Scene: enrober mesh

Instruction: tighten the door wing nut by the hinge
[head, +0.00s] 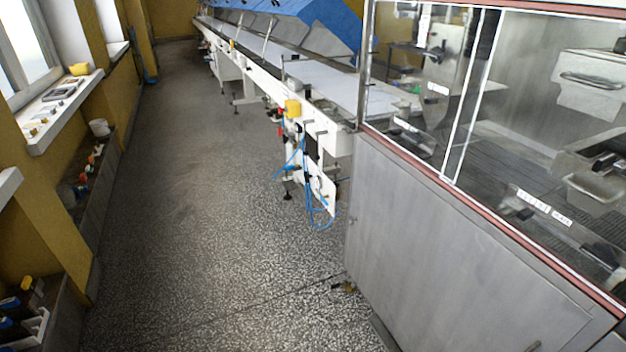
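A machine with clear door panels (528,95) in thin white frames stands at the right. The panels look shut above a grey metal cabinet (440,235). A reddish-brown rail (490,217) runs along their lower edge. Small dark and metal fittings show on or behind the panels, but I cannot pick out a wing nut or the hinge among them. My gripper is not in this view.
A long white conveyor (325,78) with blue covers (318,27) runs away at the back. Blue hoses (318,208) hang at its near end. A windowsill (62,105) with small items lines the left wall. The speckled floor (215,210) between is clear.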

